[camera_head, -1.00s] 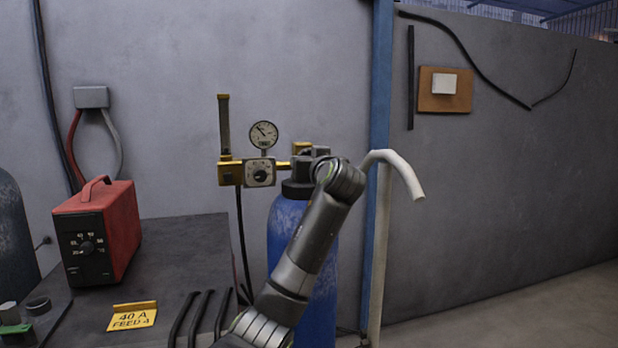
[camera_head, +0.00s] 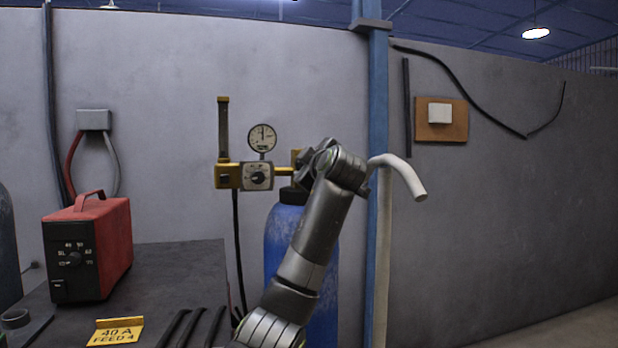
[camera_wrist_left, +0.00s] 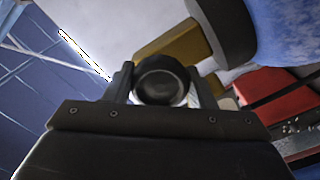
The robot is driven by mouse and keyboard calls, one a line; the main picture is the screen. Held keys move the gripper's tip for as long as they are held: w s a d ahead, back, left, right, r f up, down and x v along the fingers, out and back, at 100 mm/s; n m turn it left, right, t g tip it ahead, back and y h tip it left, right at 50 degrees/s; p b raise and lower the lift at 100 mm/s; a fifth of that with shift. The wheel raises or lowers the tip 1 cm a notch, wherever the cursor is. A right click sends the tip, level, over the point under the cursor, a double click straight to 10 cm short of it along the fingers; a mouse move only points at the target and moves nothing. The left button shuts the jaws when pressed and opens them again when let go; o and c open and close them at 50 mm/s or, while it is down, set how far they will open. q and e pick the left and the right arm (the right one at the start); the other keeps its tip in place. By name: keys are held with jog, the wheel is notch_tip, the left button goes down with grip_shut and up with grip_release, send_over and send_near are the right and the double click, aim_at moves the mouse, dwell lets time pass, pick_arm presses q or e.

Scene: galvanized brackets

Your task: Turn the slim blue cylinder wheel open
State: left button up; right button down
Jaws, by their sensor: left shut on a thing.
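The slim blue cylinder (camera_head: 283,235) stands behind my left arm in the head view, partly covered by it; its blue body also shows in the left wrist view (camera_wrist_left: 292,30). Its wheel (camera_wrist_left: 160,80) is a dark round knob between my left fingers in the wrist view. My left gripper (camera_wrist_left: 163,82) is shut on the wheel; in the head view (camera_head: 312,165) it is mostly hidden by my wrist. A brass regulator (camera_head: 228,175) sits left of the valve, with a round gauge (camera_head: 262,138) whose needle points about straight up. My right gripper is not in view.
A red welding box (camera_head: 105,245) and a yellow "40 A FEED 4" sign (camera_head: 116,331) stand on a dark table (camera_head: 185,265) at left. A blue post (camera_head: 377,90) and a bent pale pipe (camera_head: 405,176) rise just right of the cylinder.

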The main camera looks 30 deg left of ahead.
pick_arm(q)
jog(key=n+b, duration=0.2)
jog(key=n, duration=0.2)
jog(key=shift+f, duration=0.15)
jog(key=shift+n+b, duration=0.9)
jog(key=shift+n, duration=1.2)
jog(key=o, duration=1)
jog(key=shift+c, duration=0.2)
jog(key=shift+r, duration=0.2)
jog(key=b+v, duration=0.5)
jog(key=v, duration=1.2)
jog(key=shift+d, duration=0.25)
